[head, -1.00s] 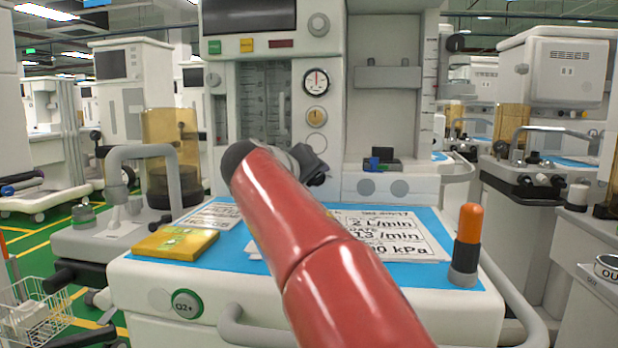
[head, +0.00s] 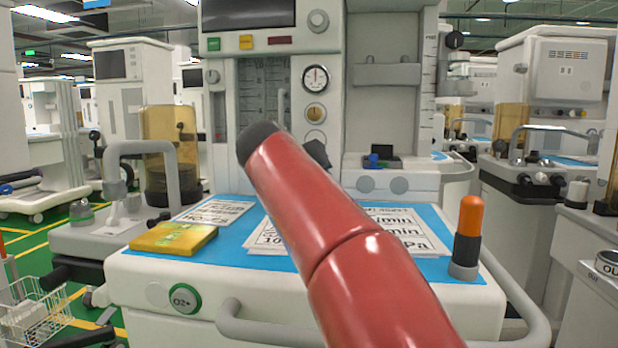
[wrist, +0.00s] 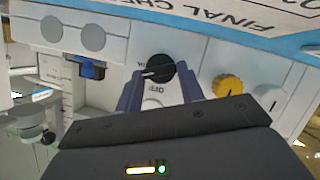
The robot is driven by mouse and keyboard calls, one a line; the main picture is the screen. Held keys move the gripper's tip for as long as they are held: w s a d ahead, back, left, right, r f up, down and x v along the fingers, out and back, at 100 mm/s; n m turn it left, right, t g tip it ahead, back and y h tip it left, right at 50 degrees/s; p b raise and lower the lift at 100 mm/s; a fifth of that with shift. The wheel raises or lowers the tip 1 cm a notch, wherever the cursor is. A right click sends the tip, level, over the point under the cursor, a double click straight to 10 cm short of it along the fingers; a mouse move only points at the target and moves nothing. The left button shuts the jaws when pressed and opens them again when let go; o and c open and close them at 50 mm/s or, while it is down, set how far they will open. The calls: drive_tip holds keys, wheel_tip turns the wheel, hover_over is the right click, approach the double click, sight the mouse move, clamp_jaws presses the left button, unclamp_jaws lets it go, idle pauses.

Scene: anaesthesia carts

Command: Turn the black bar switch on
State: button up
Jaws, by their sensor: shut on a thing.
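The black bar switch (wrist: 160,67) is on the machine's white front panel in the wrist view. It is dark and round with a white line across it, lying nearly level in the picture. An upside-down OFF label shows just below it, and partly covered lettering shows at its left. My gripper (wrist: 161,76) has its two bluish fingers on either side of the switch and is shut on it. In the head view my red arm hides the switch, and only a dark piece of my gripper (head: 316,154) shows behind the arm.
A yellow knob (wrist: 228,87) and a white knob (wrist: 270,98) are close beside the switch. A blue clip (wrist: 92,70) is on the other side. On the blue worktop are papers (head: 215,211), a yellow box (head: 174,239) and an orange-topped cylinder (head: 469,222).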

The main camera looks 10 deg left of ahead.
drive_tip(key=m+y+b, duration=0.1)
drive_tip(key=m+y, duration=0.1)
drive_tip(key=m, duration=0.1)
drive_tip(key=shift+d+y+b, duration=0.25)
drive_tip(key=shift+y+b, duration=0.05)
drive_tip(key=shift+b, duration=0.1)
idle(0.4)
drive_tip(key=o, duration=1)
drive_tip(key=shift+b+v, duration=0.35)
drive_tip(key=shift+v, duration=3.55)
drive_tip(key=shift+r, duration=0.1)
